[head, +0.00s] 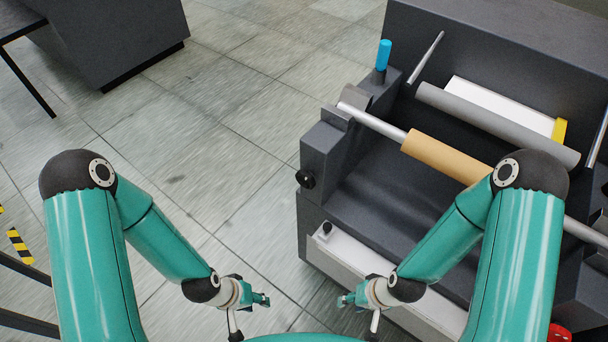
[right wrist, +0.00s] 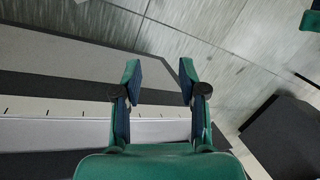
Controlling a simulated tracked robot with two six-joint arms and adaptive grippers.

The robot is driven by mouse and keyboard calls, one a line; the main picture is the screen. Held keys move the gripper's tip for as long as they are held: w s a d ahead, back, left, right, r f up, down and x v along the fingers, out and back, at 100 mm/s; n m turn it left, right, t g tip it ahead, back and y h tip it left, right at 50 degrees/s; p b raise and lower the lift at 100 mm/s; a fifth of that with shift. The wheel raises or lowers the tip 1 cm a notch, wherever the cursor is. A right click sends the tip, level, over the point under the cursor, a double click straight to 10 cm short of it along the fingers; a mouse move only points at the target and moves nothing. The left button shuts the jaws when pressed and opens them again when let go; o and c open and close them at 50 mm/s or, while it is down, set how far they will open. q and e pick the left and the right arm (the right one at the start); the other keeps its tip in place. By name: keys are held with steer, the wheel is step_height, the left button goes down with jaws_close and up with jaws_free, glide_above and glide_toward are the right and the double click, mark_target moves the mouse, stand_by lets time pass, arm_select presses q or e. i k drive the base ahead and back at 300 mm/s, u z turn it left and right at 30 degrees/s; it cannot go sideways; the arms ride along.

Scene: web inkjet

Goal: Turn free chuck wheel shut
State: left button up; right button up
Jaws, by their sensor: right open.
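The dark grey printer (head: 400,215) fills the right of the head view. A metal shaft (head: 372,122) with a tan core (head: 440,158) lies across it; its left end rests at a grey rounded chuck housing (head: 357,97). I cannot tell for sure which part is the free chuck wheel. A red round part (head: 559,333) shows at the lower right, mostly hidden by my right arm. My left gripper (head: 265,299) is over the floor, apart from the printer; its jaw opening is unclear. My right gripper (head: 344,300) is open and empty near the printer's front; its parted fingers show in the right wrist view (right wrist: 160,80).
A blue handle (head: 383,56) stands up at the printer's left side, and a black knob (head: 305,179) sticks out below. A dark cabinet (head: 115,40) stands at the back left. Tiled floor (head: 225,165) between is clear.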

mark_target(306, 180)
steer(key=z, duration=1.1)
steer(key=k, duration=1.5)
steer(key=u, duration=0.95)
steer(key=i, duration=1)
steer(key=u, duration=0.05)
